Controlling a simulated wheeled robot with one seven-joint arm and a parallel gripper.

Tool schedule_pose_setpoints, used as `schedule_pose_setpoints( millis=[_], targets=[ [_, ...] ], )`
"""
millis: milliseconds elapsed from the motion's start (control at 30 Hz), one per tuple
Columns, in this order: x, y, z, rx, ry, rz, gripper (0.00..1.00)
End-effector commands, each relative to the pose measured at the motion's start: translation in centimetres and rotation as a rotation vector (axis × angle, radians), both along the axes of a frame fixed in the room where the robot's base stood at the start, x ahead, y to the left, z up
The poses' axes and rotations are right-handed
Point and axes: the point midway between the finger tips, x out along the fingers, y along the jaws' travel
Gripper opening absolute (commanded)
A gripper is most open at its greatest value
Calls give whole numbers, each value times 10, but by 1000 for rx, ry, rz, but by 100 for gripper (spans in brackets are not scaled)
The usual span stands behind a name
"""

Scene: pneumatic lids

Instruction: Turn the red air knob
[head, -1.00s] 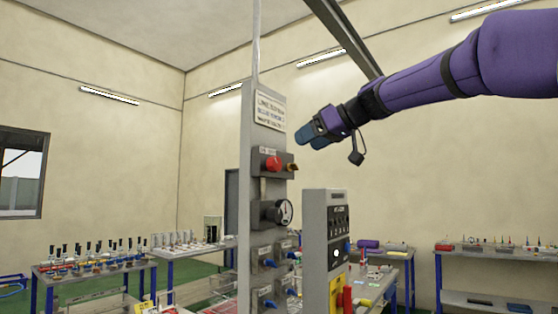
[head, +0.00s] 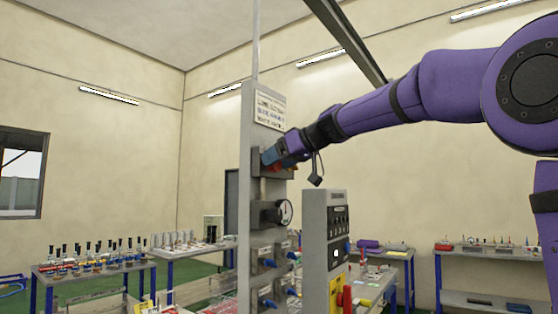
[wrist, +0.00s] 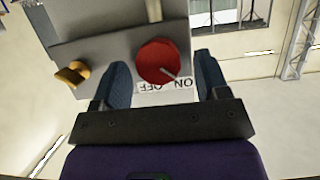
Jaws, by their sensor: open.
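The red air knob (wrist: 158,62) is a round red disc on a grey box, with an "ON OFF" label (wrist: 165,85) beside it in the wrist view. My gripper (wrist: 160,75) is open, and the knob shows between its two blue fingers in that view. I cannot tell whether the fingers touch it. In the head view my gripper (head: 270,155) is at the box on the upper part of the grey column (head: 246,190) and mostly hides the knob. A brass fitting (wrist: 72,74) sticks out of the same box, outside the fingers.
A round gauge (head: 284,212) and several blue-handled valves (head: 270,263) sit lower on the column. A grey control panel (head: 312,225) stands to the right. Tables with bottles (head: 100,262) and parts are behind.

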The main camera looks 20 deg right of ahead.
Motion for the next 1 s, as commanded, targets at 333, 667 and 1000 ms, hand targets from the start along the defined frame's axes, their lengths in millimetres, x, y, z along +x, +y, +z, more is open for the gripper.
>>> schedule_pose_setpoints(
  millis=[333, 667, 1000],
  targets=[
    [0, 0, 0, 0, 0, 0, 19],
    [0, -1, 0, 38, 28, -1, 19],
    [3, -4, -1, 227, 165, -2, 19]
  ],
)
